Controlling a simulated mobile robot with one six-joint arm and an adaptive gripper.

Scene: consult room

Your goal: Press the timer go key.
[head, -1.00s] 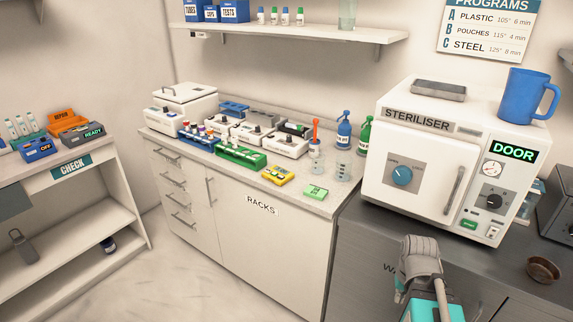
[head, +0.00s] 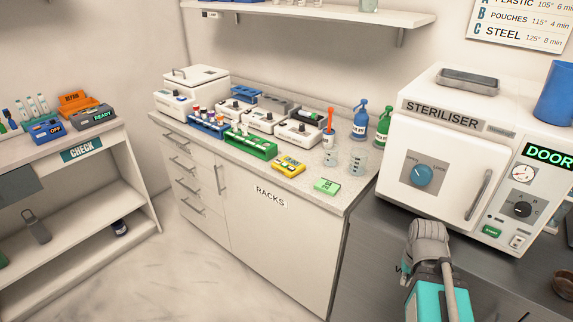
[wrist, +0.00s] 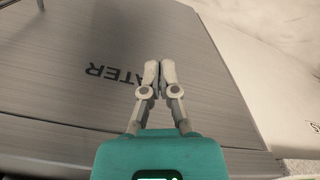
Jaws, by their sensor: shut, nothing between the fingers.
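No label reading "timer" can be made out. Two small keyed devices on the near part of the racks counter could be it: a yellow one (head: 288,165) and a light green one (head: 327,187) nearer the front corner. Their key markings are too small to read. My gripper (wrist: 153,76) is shut and empty in the wrist view, with its fingertips together above a grey surface marked with letters ending "ATER". In the head view my teal gripper body is at the lower right, to the right of both devices and apart from them; the fingertips are hidden there.
The racks counter (head: 345,202) also holds tube racks (head: 250,142), white machines, beakers and spray bottles (head: 360,120). The steriliser (head: 437,155) stands on the dark counter at right, with its own dial and green start key (head: 491,231). A check bench (head: 112,143) is at left.

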